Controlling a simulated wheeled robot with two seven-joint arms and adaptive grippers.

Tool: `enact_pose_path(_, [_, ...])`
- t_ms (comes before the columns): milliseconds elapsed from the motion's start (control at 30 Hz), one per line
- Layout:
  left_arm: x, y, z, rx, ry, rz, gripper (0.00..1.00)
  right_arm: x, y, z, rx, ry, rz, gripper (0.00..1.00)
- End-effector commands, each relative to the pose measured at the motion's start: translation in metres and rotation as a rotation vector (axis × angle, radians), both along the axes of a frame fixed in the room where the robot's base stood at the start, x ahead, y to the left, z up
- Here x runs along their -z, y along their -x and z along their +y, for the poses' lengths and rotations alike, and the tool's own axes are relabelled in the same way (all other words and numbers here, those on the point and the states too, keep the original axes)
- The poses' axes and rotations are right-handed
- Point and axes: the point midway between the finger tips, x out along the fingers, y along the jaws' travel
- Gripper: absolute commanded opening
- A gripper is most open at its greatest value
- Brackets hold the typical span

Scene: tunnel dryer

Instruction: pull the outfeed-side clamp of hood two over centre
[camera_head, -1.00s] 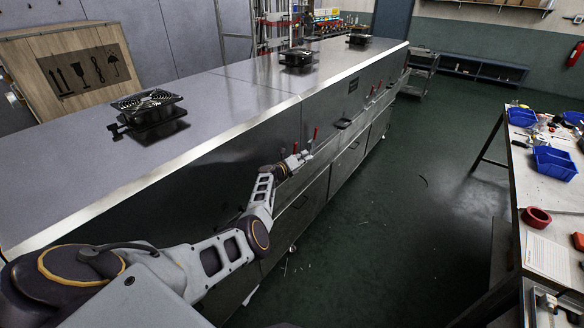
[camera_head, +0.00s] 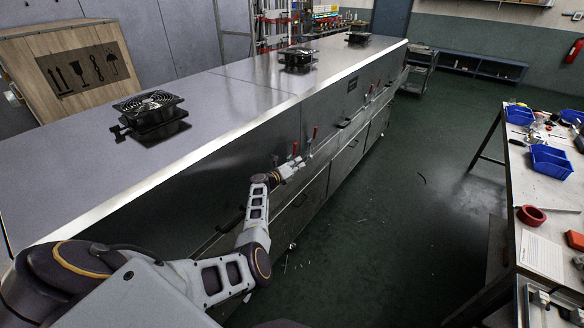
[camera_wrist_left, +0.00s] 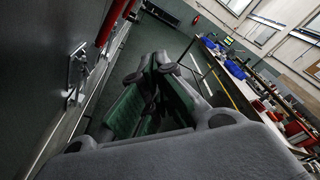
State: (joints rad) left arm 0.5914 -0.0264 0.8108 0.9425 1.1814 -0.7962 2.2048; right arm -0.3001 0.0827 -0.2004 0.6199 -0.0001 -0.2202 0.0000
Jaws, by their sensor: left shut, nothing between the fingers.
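The dryer's long dark metal side (camera_head: 335,115) carries toggle clamps with red handles. A nearer pair stands by a panel seam, a near clamp (camera_head: 294,149) and a far clamp (camera_head: 315,133); both handles look upright. Another pair (camera_head: 371,90) is farther along. I cannot tell which clamp is the outfeed-side one of hood two. My left gripper (camera_head: 297,164) is shut and empty, just below and beside the nearer pair. In the left wrist view its fingers (camera_wrist_left: 152,68) point along the dryer side, with a red handle (camera_wrist_left: 107,24) and metal clamp (camera_wrist_left: 76,70) to their left, apart. My right gripper is not in view.
Fan units (camera_head: 152,110) stand on the dryer top (camera_head: 225,85). A workbench (camera_head: 530,200) with blue bins (camera_head: 550,160) stands at the right. Drawer-like panels with handles (camera_head: 300,200) lie below the clamps. The green floor (camera_head: 400,210) between is largely clear.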

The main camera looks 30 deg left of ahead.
Motion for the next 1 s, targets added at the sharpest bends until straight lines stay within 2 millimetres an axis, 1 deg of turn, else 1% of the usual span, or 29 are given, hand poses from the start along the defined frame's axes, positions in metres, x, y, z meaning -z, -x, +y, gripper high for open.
enact_pose_path(200, [0.0,0.019,0.003,0.0,0.0,0.001,0.0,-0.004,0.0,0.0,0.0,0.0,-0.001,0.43])
enact_pose_path(433, [0.0,0.033,0.007,0.0,-0.001,0.001,0.0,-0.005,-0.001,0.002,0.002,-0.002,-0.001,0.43])
enact_pose_path(633, [0.0,0.038,0.008,0.001,-0.001,0.001,0.0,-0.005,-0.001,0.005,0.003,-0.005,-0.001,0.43])
enact_pose_path(1000, [-0.001,0.038,0.008,0.001,0.0,0.001,0.0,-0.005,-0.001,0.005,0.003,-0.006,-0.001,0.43])
